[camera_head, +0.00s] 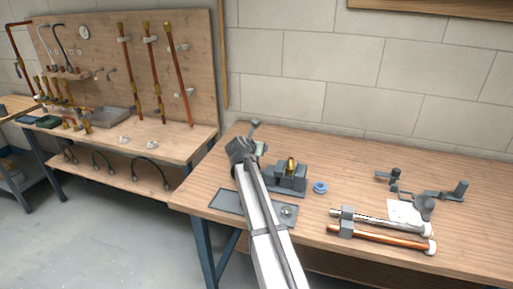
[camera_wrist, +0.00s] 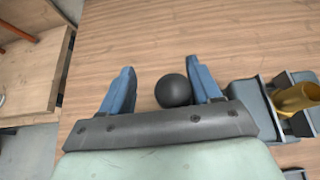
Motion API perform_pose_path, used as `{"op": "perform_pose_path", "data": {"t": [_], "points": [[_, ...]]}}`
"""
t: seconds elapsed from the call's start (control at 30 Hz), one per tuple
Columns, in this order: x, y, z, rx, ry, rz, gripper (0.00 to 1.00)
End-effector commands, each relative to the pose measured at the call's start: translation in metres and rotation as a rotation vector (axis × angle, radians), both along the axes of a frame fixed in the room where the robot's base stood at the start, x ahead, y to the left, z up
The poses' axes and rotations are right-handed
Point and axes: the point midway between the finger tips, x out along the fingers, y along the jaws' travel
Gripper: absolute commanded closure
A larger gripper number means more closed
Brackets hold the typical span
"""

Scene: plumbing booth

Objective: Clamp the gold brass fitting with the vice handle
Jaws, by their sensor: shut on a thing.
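The vice (camera_head: 288,184) is a dark grey block on the table in the head view, just right of my arm. The gold brass fitting (camera_head: 291,166) stands in it. In the wrist view the fitting (camera_wrist: 297,98) lies at the right edge, between grey vice parts (camera_wrist: 250,96). The vice handle's dark round knob (camera_wrist: 174,90) shows between the blue fingers of my gripper (camera_wrist: 163,82), close to the right finger. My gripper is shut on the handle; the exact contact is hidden. In the head view my arm covers much of this spot.
A blue ring (camera_head: 320,187) lies right of the vice. A copper pipe (camera_head: 385,239) and a paler pipe lie at the front right. Dark tools (camera_head: 425,206) lie farther right. A pegboard bench (camera_head: 150,145) stands at left. The table behind the vice is clear.

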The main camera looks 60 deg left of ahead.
Motion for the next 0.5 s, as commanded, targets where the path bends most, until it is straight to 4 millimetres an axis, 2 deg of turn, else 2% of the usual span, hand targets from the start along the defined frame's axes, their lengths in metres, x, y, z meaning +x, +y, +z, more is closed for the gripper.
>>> {"op": "perform_pose_path", "data": {"t": [0.5], "points": [[-0.058,-0.058,0.045,0.003,0.001,0.003,0.43]]}}
